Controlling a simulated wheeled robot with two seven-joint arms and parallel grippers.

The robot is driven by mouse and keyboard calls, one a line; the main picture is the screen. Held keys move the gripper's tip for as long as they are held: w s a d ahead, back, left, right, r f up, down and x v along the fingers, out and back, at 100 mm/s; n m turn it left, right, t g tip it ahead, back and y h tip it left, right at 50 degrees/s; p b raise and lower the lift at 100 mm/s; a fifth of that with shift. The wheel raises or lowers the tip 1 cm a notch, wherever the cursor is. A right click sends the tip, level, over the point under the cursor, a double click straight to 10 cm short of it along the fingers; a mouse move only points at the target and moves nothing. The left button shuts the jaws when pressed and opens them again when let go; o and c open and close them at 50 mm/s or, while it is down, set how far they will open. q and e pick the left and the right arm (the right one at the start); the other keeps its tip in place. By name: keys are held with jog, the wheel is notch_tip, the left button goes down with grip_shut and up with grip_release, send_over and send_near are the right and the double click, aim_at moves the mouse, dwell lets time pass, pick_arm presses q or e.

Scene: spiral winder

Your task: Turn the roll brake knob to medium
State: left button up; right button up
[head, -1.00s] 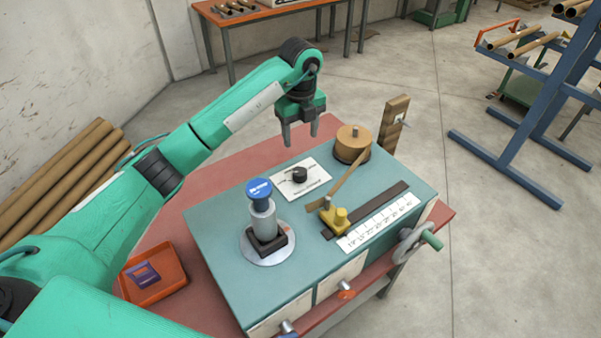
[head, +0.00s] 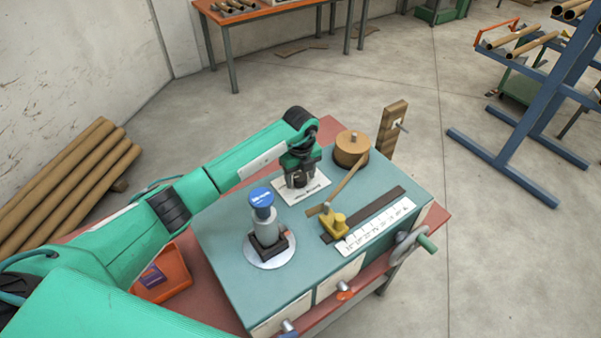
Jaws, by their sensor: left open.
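The roll brake knob is a small black knob on a white label plate (head: 308,192) on top of the teal machine. The gripper now hides most or all of it. My left gripper (head: 300,183) points down over the plate, its fingers apart on either side of where the knob stands. I cannot tell whether the fingers touch the knob, and its setting cannot be read. My right gripper is not in view.
A crank handle (head: 426,243) sticks out at the right.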

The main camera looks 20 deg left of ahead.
pick_arm(q)
jog(key=shift+f, duration=0.2)
jog(key=c, duration=1)
jog(key=shift+w+a+f+m+b, duration=0.1)
jog(key=shift+f+m+b, duration=0.05)
jog(key=shift+m+b, duration=0.95)
jog(key=m+b, duration=0.9)
jog(key=b, duration=0.1)
jog(key=shift+b, duration=0.4)
jog(key=shift+r+m+b, duration=0.2)
jog(key=shift+m+b, duration=0.9)
jog(key=shift+m, duration=0.2)
jog(key=shift+r, duration=0.1)
jog(key=o, duration=1)
